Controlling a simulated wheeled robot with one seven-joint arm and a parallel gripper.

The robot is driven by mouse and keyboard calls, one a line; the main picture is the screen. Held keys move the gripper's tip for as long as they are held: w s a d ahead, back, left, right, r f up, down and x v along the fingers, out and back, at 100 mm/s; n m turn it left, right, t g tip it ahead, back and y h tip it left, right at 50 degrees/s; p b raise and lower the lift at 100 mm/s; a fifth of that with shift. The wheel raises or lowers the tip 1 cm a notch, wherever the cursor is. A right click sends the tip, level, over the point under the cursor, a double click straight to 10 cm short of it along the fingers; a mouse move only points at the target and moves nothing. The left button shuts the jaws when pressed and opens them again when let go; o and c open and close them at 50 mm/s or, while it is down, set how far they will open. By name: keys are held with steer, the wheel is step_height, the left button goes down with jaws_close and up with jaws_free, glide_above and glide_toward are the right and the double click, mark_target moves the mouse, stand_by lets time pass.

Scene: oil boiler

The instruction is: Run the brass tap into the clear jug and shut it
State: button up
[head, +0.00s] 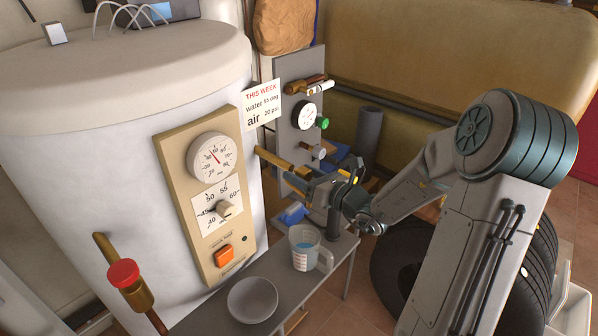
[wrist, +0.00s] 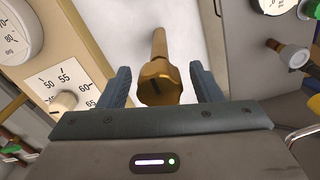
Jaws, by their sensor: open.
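The brass tap (head: 280,161) sticks out from the right side of the white boiler. In the wrist view the tap (wrist: 159,84) shows end-on, with a dark slot in its face. My gripper (head: 309,184) is open at the tap's outer end. Its two dark fingers (wrist: 159,70) stand on either side of the tap, with a gap on each side; I cannot tell whether either touches it. The clear jug (head: 305,258) stands upright on the grey bench below my gripper, with its handle to the right. Something bluish shows inside it.
A grey bowl (head: 252,299) sits on the bench (head: 215,309) left of the jug. A red-knobbed brass valve (head: 125,276) juts out at the left. A panel (head: 299,125) with a gauge and several valves stands behind my gripper.

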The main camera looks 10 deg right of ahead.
steer(key=shift+w+a, duration=0.4)
steer(key=shift+w, duration=0.1)
steer(key=c, duration=1)
steer(key=shift+f+n+b, duration=0.2)
steer(key=shift+n+b, duration=0.4)
steer(key=shift+b, duration=0.25)
steer(key=shift+n+b, duration=0.6)
steer(key=shift+b, duration=0.05)
steer(key=shift+r, duration=0.2)
